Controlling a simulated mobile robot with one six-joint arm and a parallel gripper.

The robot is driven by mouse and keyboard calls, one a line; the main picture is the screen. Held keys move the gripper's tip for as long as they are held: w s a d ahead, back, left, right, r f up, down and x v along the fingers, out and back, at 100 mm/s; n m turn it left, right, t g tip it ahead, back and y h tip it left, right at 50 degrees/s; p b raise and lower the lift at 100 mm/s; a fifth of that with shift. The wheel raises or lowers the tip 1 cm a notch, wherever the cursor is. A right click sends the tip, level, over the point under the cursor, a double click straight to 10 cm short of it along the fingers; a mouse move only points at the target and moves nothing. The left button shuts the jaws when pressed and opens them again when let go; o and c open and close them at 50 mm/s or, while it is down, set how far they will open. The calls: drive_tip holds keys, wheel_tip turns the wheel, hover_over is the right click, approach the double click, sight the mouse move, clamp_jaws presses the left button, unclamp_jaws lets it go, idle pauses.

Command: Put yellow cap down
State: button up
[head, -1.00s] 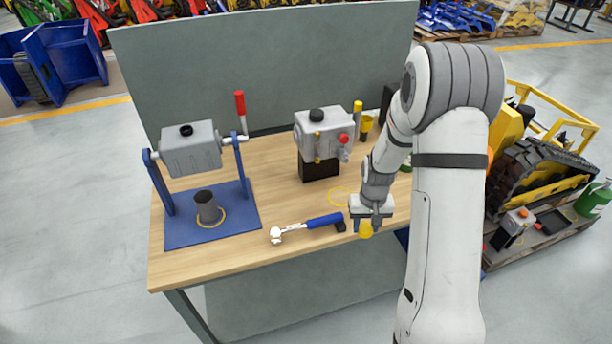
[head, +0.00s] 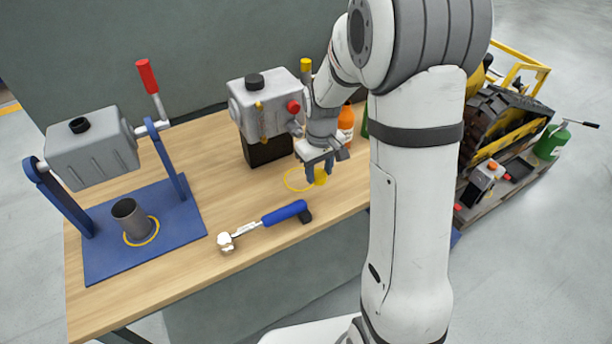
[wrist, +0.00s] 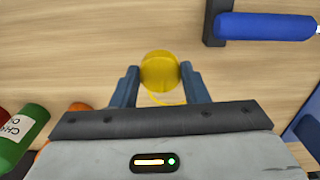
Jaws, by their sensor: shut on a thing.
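My gripper (head: 321,172) is shut on the yellow cap (head: 321,177), over the wooden table (head: 210,175) near a yellow ring marking (head: 296,180). In the wrist view the yellow cap (wrist: 160,72) sits between the two blue-grey fingers of my gripper (wrist: 159,78). Part of a yellow ring (wrist: 165,98) shows just below the cap there. I cannot tell whether the cap touches the table.
A blue-handled tool (head: 270,218) lies in front of the ring; its handle (wrist: 265,27) shows in the wrist view. A grey box unit (head: 264,100) on a black block stands behind-left. A blue stand (head: 100,250) is at left. An orange bottle (head: 346,124) stands behind my gripper.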

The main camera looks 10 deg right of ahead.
sight(321, 176)
drive_tip(key=f, duration=0.5)
drive_tip(key=shift+w+d+f, duration=0.1)
drive_tip(key=shift+d, duration=0.15)
drive_tip(key=o, duration=1)
drive_tip(key=shift+c, duration=0.2)
